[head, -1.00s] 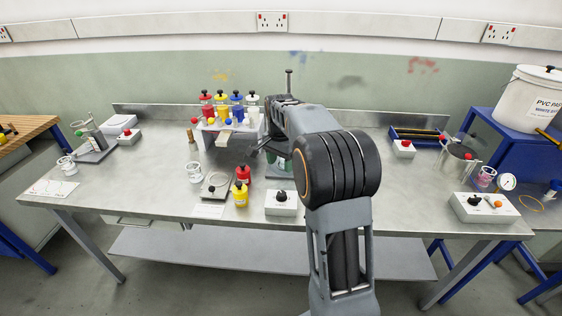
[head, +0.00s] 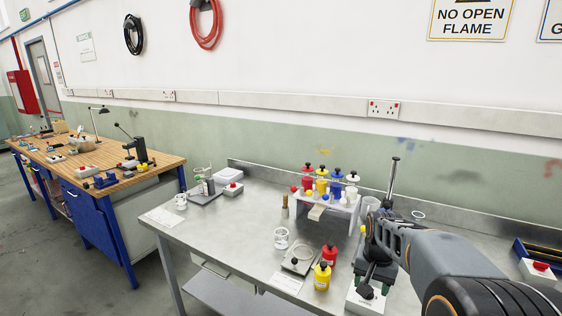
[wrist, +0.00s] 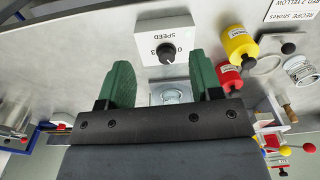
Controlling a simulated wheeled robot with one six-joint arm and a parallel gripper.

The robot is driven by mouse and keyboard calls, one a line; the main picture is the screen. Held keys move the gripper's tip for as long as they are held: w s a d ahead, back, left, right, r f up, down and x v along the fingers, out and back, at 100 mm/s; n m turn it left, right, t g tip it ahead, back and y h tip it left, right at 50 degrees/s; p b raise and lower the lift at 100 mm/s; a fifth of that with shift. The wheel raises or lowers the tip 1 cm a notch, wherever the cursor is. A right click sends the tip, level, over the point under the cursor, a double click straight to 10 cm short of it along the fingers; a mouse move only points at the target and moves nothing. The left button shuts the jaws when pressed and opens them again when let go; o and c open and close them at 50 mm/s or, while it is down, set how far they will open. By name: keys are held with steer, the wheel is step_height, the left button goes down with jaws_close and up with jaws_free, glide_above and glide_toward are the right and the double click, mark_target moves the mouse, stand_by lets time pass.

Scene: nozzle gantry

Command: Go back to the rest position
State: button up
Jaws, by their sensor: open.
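My gripper (head: 376,272) hangs low over the steel bench, at the right of the head view, with green fingers. In the wrist view my gripper (wrist: 160,72) has its two green fingers wide apart with nothing held. A clear round vessel (wrist: 170,96) shows beyond the gap between them, partly hidden by the gripper body. The white SPEED box (wrist: 166,45) with a black knob lies just past the fingertips. It also shows in the head view (head: 358,303), partly behind the gripper.
Behind is a white rack (head: 331,212) with several coloured bottles. The bench's left front is mostly clear.

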steer(key=s+a+r+n+t, duration=0.1)
steer(key=s+a+n, duration=0.1)
steer(key=s, duration=0.5)
steer(key=s+a+r+n+t, duration=0.1)
steer(key=s+a+n+t, duration=0.1)
steer(key=s+a, duration=0.3)
steer(key=shift+s+r+n, duration=0.35)
steer(key=shift+s+n, duration=0.25)
steer(key=shift+s, duration=0.85)
